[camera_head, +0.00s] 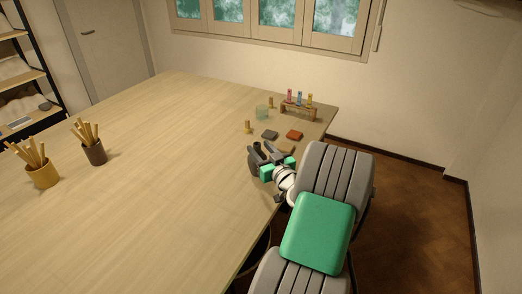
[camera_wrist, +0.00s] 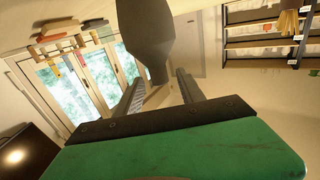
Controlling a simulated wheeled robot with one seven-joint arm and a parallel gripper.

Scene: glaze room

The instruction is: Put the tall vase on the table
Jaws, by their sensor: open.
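The tall vase (camera_wrist: 145,32) is dark grey, with a wide body and a narrower neck. It shows large in the wrist view, which is upside down. In the head view the vase (camera_head: 254,164) appears upright on the wooden table (camera_head: 160,150), near its right edge, partly hidden by my gripper. My gripper (camera_head: 263,149) is open, its fingers at the vase. In the wrist view the fingers (camera_wrist: 160,92) lie on either side of the neck's end, with gaps visible. I cannot tell whether either finger touches it.
Grey (camera_head: 270,134) and red (camera_head: 294,134) tiles lie just behind my gripper. A greenish glass (camera_head: 262,112), small wooden pieces (camera_head: 248,127) and a tube rack (camera_head: 298,112) stand farther back. Yellow (camera_head: 42,174) and brown (camera_head: 95,153) cups of sticks stand left. The table's middle is clear.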

